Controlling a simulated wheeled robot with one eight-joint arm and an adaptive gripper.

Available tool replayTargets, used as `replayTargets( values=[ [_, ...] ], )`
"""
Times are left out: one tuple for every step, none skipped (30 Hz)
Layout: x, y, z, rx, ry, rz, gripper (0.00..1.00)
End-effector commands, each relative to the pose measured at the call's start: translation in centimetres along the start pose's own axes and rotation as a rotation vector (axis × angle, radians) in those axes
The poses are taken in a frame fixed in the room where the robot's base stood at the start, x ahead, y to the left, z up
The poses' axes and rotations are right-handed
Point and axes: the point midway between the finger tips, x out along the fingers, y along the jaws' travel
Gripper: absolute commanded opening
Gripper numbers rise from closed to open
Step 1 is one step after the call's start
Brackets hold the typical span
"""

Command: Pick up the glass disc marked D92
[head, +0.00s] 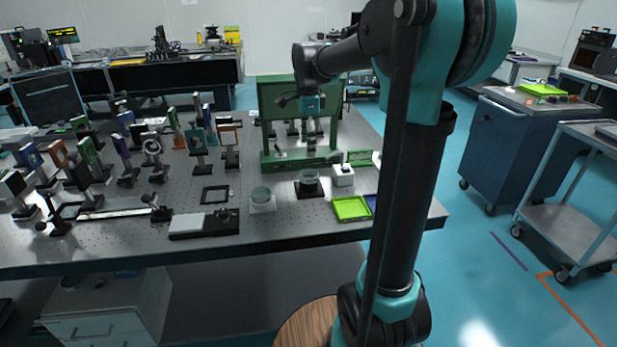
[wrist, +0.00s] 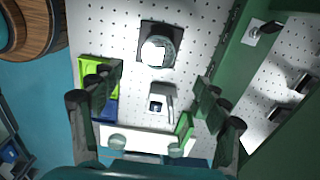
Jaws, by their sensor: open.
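Two round glass discs show in the head view. One disc (head: 262,194) lies on a white pad, and another disc (head: 309,177) lies on a black square pad to its right. The wrist view shows a disc with a bright glare (wrist: 157,51) on a dark square pad, above the fingers in the picture. No D92 marking is readable on either disc. My gripper (wrist: 160,78) is open and empty, its fingers spread left and right. In the head view my gripper (head: 311,112) hangs above the table in front of the green frame, apart from the discs.
A green upright frame (head: 265,130) stands behind the discs. A white box (head: 342,176) and a bright green tray (head: 351,209) lie to the right. Several optic mounts crowd the table's left.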

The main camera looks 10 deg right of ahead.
Motion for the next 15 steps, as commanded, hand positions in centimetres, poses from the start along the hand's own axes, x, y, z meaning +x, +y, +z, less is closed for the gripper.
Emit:
replayTargets(
  values=[
    [1.0,-0.1,0.0,0.0,0.0,0.0,0.75],
    [1.5,0.0,0.0,0.0,0.0,0.0,0.75],
    [2.2,0.0,0.0,0.0,0.0,0.0,0.75],
    [2.6,0.0,0.0,0.0,0.0,0.0,0.75],
    [3.0,0.0,0.0,0.0,0.0,0.0,0.75],
    [3.4,0.0,0.0,0.0,0.0,0.0,0.75],
    [3.6,0.0,0.0,0.0,0.0,0.0,0.75],
    [3.8,0.0,0.0,-0.001,0.0,0.0,0.75],
    [4.0,0.0,0.0,-0.001,0.0,0.0,0.75],
    [4.2,0.0,0.0,-0.001,0.0,0.0,0.75],
    [4.3,0.0,0.0,-0.001,0.0,0.0,0.75],
    [4.5,0.0,0.0,-0.001,0.0,0.0,0.75],
    [4.8,0.0,-0.1,-0.001,0.0,0.0,0.75],
    [5.1,0.0,-0.1,-0.001,0.0,0.0,0.75],
    [5.7,0.1,-0.1,-0.001,0.0,0.0,0.75]
  ],
)
